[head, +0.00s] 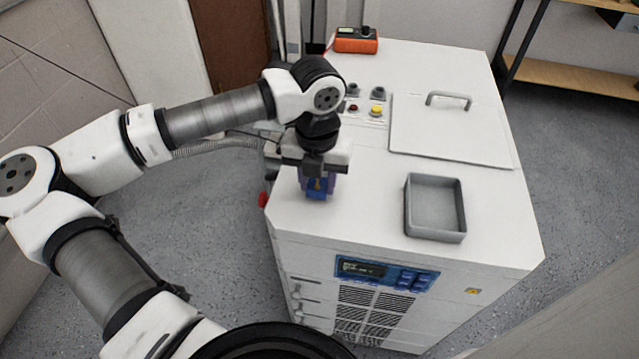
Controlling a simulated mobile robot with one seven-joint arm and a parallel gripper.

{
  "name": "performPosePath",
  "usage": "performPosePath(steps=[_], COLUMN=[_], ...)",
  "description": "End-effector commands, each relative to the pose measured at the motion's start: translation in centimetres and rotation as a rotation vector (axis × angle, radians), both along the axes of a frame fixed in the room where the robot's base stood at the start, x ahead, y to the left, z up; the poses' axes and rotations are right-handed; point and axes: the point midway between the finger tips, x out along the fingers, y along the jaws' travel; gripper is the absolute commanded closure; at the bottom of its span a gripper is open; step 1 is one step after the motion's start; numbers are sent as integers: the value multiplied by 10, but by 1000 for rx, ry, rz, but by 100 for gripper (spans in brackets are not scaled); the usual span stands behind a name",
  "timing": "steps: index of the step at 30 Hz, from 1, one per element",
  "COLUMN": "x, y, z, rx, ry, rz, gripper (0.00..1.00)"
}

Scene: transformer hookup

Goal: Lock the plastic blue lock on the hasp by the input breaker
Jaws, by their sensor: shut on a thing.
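A blue plastic lock (317,189) is at the left front part of the white cabinet's top, directly under my gripper (316,176). My gripper points down and is shut on the blue lock. The lock's upper part is hidden by the gripper. I cannot tell whether the lock touches the cabinet top. The hasp and the input breaker cannot be made out; a red knob (263,200) shows at the cabinet's left side.
The white cabinet (375,215) carries an open grey tray (435,208), a lid with a handle (450,128), red and yellow buttons (376,110) and an orange meter (356,41). A grey conduit (215,147) runs to its left side. Its front has a blue display panel (387,273).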

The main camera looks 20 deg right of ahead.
Motion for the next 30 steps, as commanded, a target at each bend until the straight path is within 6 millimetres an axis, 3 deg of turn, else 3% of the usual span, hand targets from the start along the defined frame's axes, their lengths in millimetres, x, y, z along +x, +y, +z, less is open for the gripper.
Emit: performPosePath(steps=[18, 30], x=[0, 0], y=[0, 0], z=[51, 51], rx=[0, -1], ry=[-2, -1], rz=[1, 0], gripper=[92, 92])
